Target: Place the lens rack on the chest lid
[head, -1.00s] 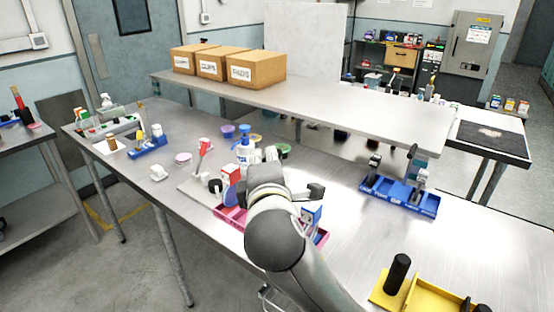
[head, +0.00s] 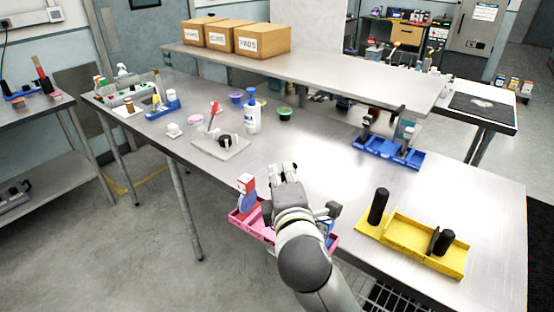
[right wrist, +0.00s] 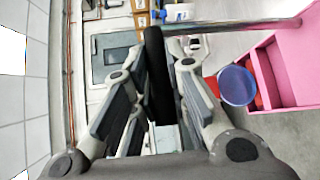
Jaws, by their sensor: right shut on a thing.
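A pink tray-like rack (head: 242,220), which I take for the lens rack, hangs past the table's front edge in the head view. A blue disc and a red-and-white box (head: 246,183) stand in its left end. My right gripper (head: 284,172) is over its middle and hides much of it. In the right wrist view the fingers are shut on a black upright handle (right wrist: 156,75), with the pink rack (right wrist: 292,62) and blue disc (right wrist: 237,85) to the right. I cannot make out a chest lid. My left gripper is not in view.
A grey board (head: 232,152) with a black item lies on the metal table. A yellow tray (head: 412,240) with black posts is at right, a blue rack (head: 388,155) behind. Boxes stand on the raised shelf (head: 350,78). The table between is clear.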

